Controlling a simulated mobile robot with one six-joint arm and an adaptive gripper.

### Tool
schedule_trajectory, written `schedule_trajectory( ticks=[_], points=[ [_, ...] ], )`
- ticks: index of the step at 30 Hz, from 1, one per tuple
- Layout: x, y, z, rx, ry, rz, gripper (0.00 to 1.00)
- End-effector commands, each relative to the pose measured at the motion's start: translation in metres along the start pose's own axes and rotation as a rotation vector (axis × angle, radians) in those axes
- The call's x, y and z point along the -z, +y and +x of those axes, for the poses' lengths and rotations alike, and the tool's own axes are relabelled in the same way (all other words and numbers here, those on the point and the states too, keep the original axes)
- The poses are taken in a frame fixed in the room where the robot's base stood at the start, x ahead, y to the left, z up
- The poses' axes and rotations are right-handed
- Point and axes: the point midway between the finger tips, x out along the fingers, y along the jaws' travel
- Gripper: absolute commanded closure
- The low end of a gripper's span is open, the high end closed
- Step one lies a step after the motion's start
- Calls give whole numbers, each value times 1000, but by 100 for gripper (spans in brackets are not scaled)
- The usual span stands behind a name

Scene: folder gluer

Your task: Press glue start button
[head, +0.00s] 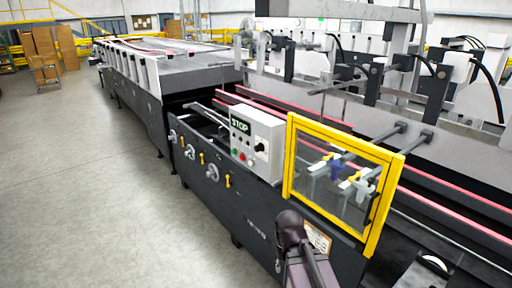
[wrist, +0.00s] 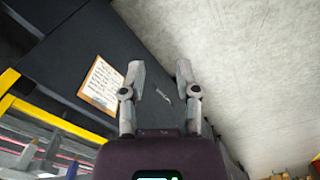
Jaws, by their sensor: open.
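A light grey control box (head: 256,141) with a sign reading STOP stands on the near side of the folder gluer in the head view. Small buttons (head: 243,156), at least one red, sit low on its face, and a black knob (head: 260,147) is at its right. I cannot tell which button is the glue start button. In the wrist view my gripper (wrist: 160,78) is open and empty, its two fingers apart over the dark machine side (wrist: 85,38). The control box does not show clearly in that view. In the head view my arm is at the bottom, right of and below the box.
A yellow-framed clear guard (head: 376,238) stands right of the control box. A paper label (wrist: 101,84) is on the machine side near my gripper. Handwheels (head: 212,172) and yellow levers stick out left of the box. The grey floor (head: 90,190) to the left is clear.

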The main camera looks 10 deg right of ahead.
Motion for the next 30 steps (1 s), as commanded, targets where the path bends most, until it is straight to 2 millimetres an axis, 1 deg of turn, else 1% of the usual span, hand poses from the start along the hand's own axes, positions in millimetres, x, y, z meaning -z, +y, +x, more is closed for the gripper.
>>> schedule_trajectory(
  ticks=[1,2,3,30],
  points=[
    [0,0,0,0,0,0,84],
    [0,0,0,0,0,0,93],
    [0,0,0,0,0,0,100],
    [0,0,0,0,0,0,100]
  ],
)
